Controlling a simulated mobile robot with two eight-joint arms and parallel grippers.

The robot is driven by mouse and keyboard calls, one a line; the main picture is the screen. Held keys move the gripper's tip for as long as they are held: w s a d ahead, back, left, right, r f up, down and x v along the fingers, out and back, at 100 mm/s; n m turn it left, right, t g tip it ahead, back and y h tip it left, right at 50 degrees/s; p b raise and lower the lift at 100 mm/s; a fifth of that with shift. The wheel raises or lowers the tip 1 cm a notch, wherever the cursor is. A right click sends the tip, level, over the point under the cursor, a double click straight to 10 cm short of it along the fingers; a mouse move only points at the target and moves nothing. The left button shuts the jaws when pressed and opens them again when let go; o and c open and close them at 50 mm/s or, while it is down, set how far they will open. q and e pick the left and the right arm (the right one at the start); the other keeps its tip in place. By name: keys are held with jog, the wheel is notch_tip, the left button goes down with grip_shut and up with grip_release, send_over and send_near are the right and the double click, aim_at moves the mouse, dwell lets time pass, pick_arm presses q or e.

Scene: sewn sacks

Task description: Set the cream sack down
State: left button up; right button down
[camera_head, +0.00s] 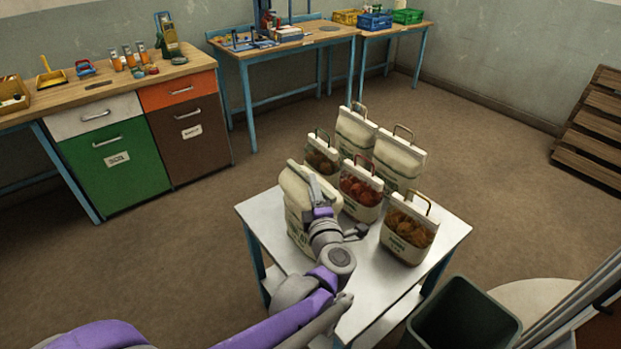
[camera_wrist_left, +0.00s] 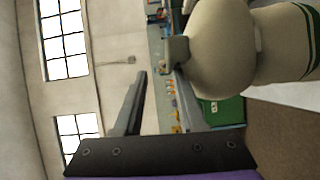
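The cream sack (camera_head: 297,220) with green print stands at the left of the small white table, its top folded or tilted. It also shows in the left wrist view (camera_wrist_left: 225,45), plain cream with a green band. My left gripper (camera_head: 318,190) is at the sack's upper right side and partly hides it. In the left wrist view my left gripper (camera_wrist_left: 160,72) has its two fingers apart with background visible between them. The sack lies beside the right-hand finger, not between the fingers; whether they touch is unclear. My right gripper is not in view.
The white table (camera_head: 352,318) also carries sacks with brown (camera_head: 322,153), red (camera_head: 362,190) and orange-brown (camera_head: 408,230) contents. Two pale sacks (camera_head: 400,160) (camera_head: 355,130) stand behind. A dark bin (camera_head: 465,325) is at front right. Table space is free in front.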

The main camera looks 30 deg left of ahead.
pick_arm(q)
jog(key=s+d+m+t+h, duration=0.1)
jog(key=s+d+m+h, duration=0.3)
jog(key=d+m+h, duration=0.4)
jog(key=s+d+m+t+h, duration=0.1)
jog(key=s+d+m+h, duration=0.3)
jog(key=d+m, duration=0.45)
jog(key=s+a+f+m+g, duration=0.2)
jog(key=s+f+m+g, duration=0.2)
jog(key=s+f, duration=0.4)
jog(key=s+a+f+m+g, duration=0.3)
jog(key=s+f+m+g, duration=0.2)
jog(key=s, duration=0.4)
notch_tip(320, 180, down, 3)
jog(key=shift+s+r+g+y, duration=0.1)
jog(key=shift+s+g+y, duration=0.25)
jog(key=shift+g, duration=0.55)
jog(key=shift+w+r, duration=0.1)
jog(key=r+p, duration=0.1)
jog(key=r, duration=0.1)
jog(key=w+r+p, duration=0.1)
jog(key=p, duration=0.1)
jog(key=shift+r, duration=0.4)
